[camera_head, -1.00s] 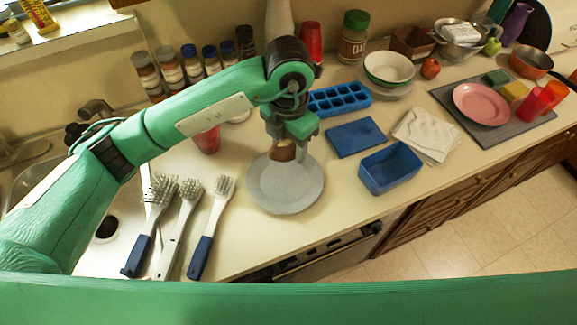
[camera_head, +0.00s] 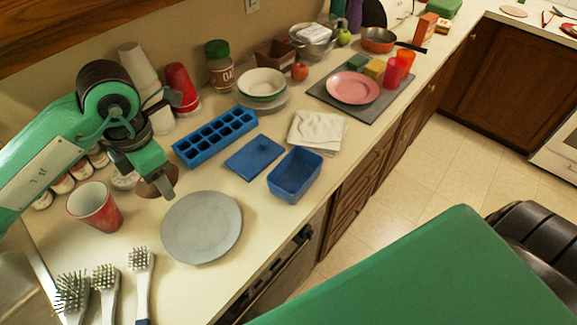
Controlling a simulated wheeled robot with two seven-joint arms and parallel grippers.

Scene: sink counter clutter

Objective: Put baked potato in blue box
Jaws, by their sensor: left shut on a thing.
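My left gripper (camera_head: 160,184) comes in from the left, points down and is shut on the brown baked potato (camera_head: 147,188). The potato is partly hidden by the fingers. In the picture it appears by the upper left rim of the grey plate (camera_head: 202,228), with no potato on the plate. The open blue box (camera_head: 295,176) stands to the right, near the counter's front edge, and looks empty. A flat blue lid (camera_head: 254,157) lies just left of it. My right gripper is out of view.
A blue ice tray (camera_head: 215,136), stacked bowls (camera_head: 262,84) and an oats jar (camera_head: 219,66) stand behind. A red cup (camera_head: 95,207) and several brushes (camera_head: 140,270) are left of the plate. A white cloth (camera_head: 317,131) lies behind the box.

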